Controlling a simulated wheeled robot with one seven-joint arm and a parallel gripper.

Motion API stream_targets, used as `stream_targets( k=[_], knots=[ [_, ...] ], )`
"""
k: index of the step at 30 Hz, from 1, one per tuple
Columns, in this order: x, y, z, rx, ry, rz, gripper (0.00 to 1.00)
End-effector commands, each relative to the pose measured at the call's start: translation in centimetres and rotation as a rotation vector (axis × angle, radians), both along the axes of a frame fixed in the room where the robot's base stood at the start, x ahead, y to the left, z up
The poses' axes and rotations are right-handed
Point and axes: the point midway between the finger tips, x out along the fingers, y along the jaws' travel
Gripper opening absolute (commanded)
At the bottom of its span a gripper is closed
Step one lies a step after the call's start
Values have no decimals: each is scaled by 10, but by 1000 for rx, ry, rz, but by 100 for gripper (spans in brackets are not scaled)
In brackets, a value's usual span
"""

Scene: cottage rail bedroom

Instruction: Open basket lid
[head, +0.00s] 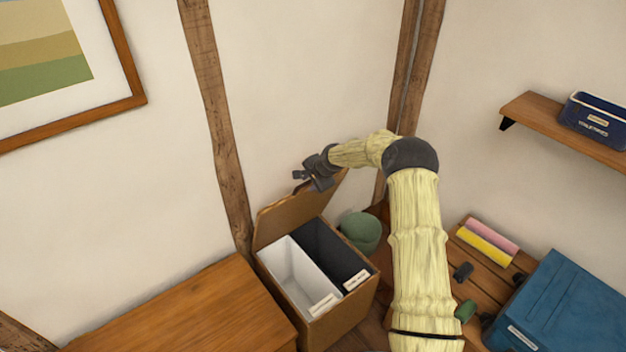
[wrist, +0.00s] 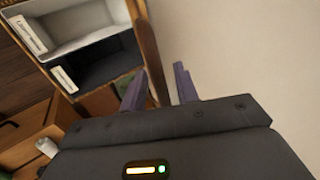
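The brown basket (head: 342,318) stands on the floor and holds a white bin and a dark bin, each with a pale label. Its lid (head: 284,215) is raised at the back, close to upright, so the inside shows. My gripper (head: 308,181) is at the lid's upper edge. In the wrist view the lid (wrist: 148,45) shows nearly edge-on and runs down between the two fingers of my gripper (wrist: 158,90). The fingers are apart, with a gap between the lid and the right finger. Whether the left finger touches the lid cannot be told.
A wooden chest or bench (head: 190,312) stands left of the basket. A green pot (head: 361,232) is behind its right side. A blue box (head: 565,310) and pink and yellow rolls (head: 488,240) lie at right. A wall shelf (head: 540,115) is above them.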

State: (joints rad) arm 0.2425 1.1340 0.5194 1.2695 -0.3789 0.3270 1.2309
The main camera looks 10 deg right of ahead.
Motion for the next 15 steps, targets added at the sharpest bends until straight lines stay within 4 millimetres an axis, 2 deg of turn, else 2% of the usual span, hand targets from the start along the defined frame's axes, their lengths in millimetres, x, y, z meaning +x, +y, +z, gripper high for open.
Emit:
stream_targets(
  k=[7, 15],
  knots=[
    [-7, -6, 15, 0, -1, -1, 31],
    [-28, -18, 51, -1, -3, -2, 31]
  ],
)
